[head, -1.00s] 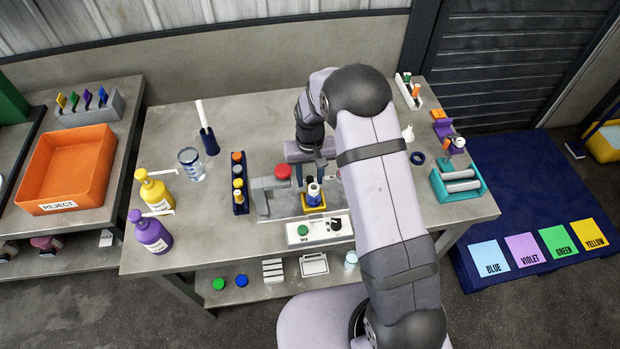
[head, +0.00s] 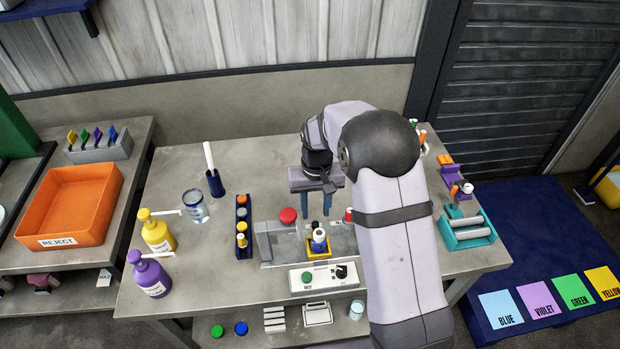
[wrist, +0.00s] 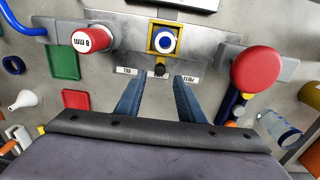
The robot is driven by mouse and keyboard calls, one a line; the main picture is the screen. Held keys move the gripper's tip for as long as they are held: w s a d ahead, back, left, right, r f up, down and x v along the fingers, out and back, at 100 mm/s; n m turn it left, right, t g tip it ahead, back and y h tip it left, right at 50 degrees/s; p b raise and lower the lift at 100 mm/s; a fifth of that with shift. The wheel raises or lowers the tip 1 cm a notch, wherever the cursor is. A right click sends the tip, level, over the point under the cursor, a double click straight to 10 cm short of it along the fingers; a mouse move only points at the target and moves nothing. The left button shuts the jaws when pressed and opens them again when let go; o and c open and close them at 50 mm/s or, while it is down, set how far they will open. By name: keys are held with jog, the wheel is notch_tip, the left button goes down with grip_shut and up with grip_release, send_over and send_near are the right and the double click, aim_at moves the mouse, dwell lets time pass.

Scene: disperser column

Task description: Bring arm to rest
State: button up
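My gripper (wrist: 158,98) shows in the wrist view as two blue fingers standing apart with nothing between them. In the head view my gripper (head: 315,205) hangs above the bench behind the disperser station. A white bottle with a blue ring (head: 319,240) stands in the yellow square holder (head: 313,256) of the station. From above, in the wrist view, the bottle (wrist: 165,40) sits inside the yellow frame, ahead of the fingertips and apart from them. A red knob (wrist: 257,71) is to its right and a red cylinder marked 8 mm (wrist: 92,39) to its left.
A control box (head: 322,277) with a green button stands at the bench front. A vial rack (head: 243,228), a beaker (head: 195,206) and yellow (head: 156,231) and violet (head: 150,275) pump bottles are at left. A teal roller tray (head: 466,229) is at right. The orange reject bin (head: 70,205) is on the side bench.

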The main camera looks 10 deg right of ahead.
jog(key=shift+r, duration=0.1)
jog(key=shift+s+r, duration=0.1)
jog(key=shift+r, duration=0.25)
jog(key=s+r+n+t+b, duration=0.3)
jog(key=s+r+b, duration=0.25)
jog(key=r, duration=0.25)
jog(key=s+d+f+m+g+p, duration=0.1)
jog(key=s+d+p, duration=0.1)
jog(key=s, duration=0.7)
jog(key=s+d+f+m+g+p, duration=0.2)
jog(key=s+d+p, duration=0.1)
jog(key=s, duration=0.6)
